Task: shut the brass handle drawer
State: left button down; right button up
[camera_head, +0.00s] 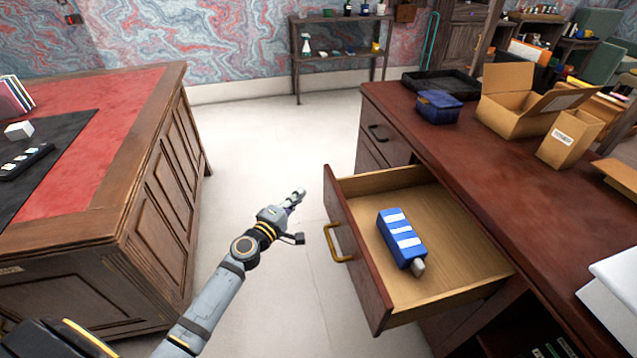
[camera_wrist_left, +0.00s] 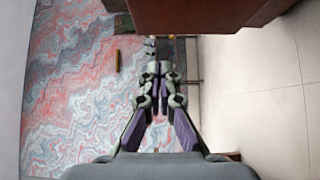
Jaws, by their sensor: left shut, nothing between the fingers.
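The brass handle drawer (camera_head: 355,252) is pulled out from the reddish-brown desk on the right in the head view. Its brass handle (camera_head: 338,243) is on the front panel, facing left. A blue and white striped bottle (camera_head: 402,238) lies inside the drawer. My left gripper (camera_head: 299,196) is shut and empty, to the left of the drawer front and apart from it. In the left wrist view the closed fingers (camera_wrist_left: 160,75) point ahead, and a dark reddish-brown wooden panel (camera_wrist_left: 200,15) shows at the top. My right gripper is not in view.
The desk top (camera_head: 480,150) holds a blue container (camera_head: 440,106), a black tray (camera_head: 441,83) and cardboard boxes (camera_head: 530,100). Another desk with a red top (camera_head: 100,140) stands at the left. The pale floor (camera_head: 262,130) between them is clear. A shelf stands at the back wall.

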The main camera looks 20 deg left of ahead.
aim_at(325, 179)
pick_arm(q)
jog(key=w+d, duration=0.1)
jog(key=w, duration=0.1)
jog(key=w+d, duration=0.1)
jog(key=w, duration=0.1)
jog(key=w+d+p, duration=0.1)
jog(key=d, duration=0.1)
jog(key=shift+w, duration=0.4)
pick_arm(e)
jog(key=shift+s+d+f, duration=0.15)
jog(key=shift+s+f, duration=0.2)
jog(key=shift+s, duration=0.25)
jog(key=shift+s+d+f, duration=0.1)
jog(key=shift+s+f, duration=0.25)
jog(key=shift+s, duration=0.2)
